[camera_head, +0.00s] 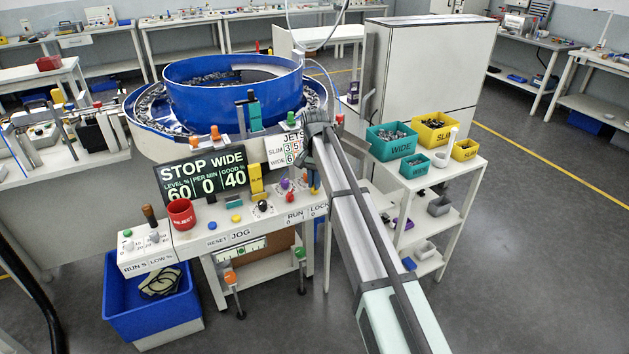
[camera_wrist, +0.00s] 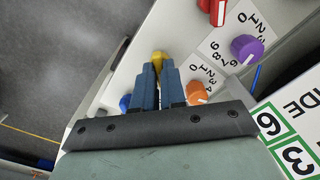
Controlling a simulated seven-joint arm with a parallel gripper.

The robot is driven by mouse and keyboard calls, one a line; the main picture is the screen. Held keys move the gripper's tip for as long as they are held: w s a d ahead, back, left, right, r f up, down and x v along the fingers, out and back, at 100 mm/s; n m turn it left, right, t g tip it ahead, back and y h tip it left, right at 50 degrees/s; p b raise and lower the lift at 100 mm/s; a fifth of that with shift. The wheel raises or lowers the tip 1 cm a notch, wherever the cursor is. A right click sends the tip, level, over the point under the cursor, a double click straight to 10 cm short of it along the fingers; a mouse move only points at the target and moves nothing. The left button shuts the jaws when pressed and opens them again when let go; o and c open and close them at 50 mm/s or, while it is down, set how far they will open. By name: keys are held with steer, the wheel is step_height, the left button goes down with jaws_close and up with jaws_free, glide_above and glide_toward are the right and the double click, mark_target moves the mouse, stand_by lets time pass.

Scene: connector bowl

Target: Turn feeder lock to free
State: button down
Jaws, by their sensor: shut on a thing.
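My gripper (camera_head: 314,187) is at the right end of the control panel, just behind the LOCK label (camera_head: 319,209). In the wrist view its two blue-grey fingers (camera_wrist: 159,72) are close together, shut on a yellow knob (camera_wrist: 157,57) at their tips. Most of that knob is hidden by the fingers, so its setting cannot be read. In the head view the arm and fingers cover the knob.
Close by in the wrist view are an orange knob (camera_wrist: 197,92), a purple knob (camera_wrist: 246,48), a red knob (camera_wrist: 216,12) and a blue part (camera_wrist: 125,102). The JETS sign (camera_head: 284,150) stands behind. A bin shelf (camera_head: 440,175) is at right.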

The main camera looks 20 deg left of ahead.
steer(key=c, duration=1.2)
jaws_free()
step_height(320, 180, up, 14)
steer(key=shift+f, duration=0.1)
